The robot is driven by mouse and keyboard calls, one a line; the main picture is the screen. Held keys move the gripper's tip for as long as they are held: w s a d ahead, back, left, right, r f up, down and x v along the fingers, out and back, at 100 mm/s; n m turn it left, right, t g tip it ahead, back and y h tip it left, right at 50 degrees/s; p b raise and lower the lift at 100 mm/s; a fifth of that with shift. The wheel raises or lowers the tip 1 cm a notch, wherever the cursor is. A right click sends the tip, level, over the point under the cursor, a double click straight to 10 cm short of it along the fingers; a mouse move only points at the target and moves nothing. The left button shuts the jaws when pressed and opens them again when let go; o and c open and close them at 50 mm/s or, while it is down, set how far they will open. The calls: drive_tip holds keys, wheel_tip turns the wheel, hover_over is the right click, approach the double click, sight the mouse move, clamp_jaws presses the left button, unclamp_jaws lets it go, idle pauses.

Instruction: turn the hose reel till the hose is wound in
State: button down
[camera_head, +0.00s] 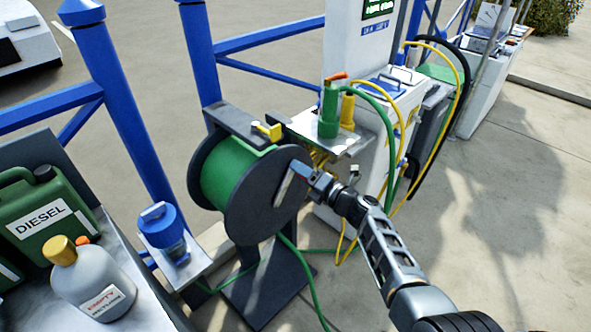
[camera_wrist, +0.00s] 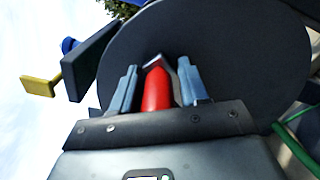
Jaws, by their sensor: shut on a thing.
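The hose reel (camera_head: 262,207) is a dark drum with round side discs on a dark stand, with green hose (camera_head: 226,172) wound thickly on it. A length of green hose (camera_head: 301,272) trails from the reel down to the ground. My gripper (camera_head: 303,172) is at the upper right of the near disc. In the wrist view, my gripper (camera_wrist: 156,88) has its fingers on both sides of the red crank handle (camera_wrist: 156,92) and is shut on it. The disc (camera_wrist: 215,50) fills the wrist view behind the handle. The hose's far end cannot be made out.
A yellow lever (camera_head: 268,131) sits on the reel's top bracket. A shelf (camera_head: 335,138) beside the reel bears green and yellow nozzles. Blue posts and rails (camera_head: 128,130) stand behind. A diesel can (camera_head: 40,212) and grey bottle (camera_head: 92,279) are at left. Paving at right is clear.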

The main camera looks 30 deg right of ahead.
sight(300, 185)
drive_tip(key=shift+w+d+f+m+b, duration=0.2)
drive_tip(key=shift+d+f+m+b, duration=0.35)
drive_tip(key=shift+f+b, duration=0.8)
drive_tip(key=shift+w+d+f+m+b, duration=0.2)
drive_tip(key=shift+d+f+m+b, duration=0.4)
drive_tip(key=shift+f, duration=1.35)
drive_tip(key=shift+w+d+f+m+b, duration=0.3)
drive_tip(key=shift+d+f+b, duration=0.35)
drive_tip(key=shift+f+b, duration=0.75)
drive_tip(key=shift+s+a+f, duration=0.15)
drive_tip(key=shift+s+f, duration=0.05)
drive_tip(key=shift+f, duration=0.75)
drive_tip(key=c, duration=0.9)
unclamp_jaws()
drive_tip(key=shift+a, duration=0.1)
drive_tip(key=shift+o, duration=0.3)
drive_tip(key=shift+w+d+r, duration=0.1)
drive_tip(key=shift+d+r, duration=0.1)
drive_tip(key=shift+d, duration=0.05)
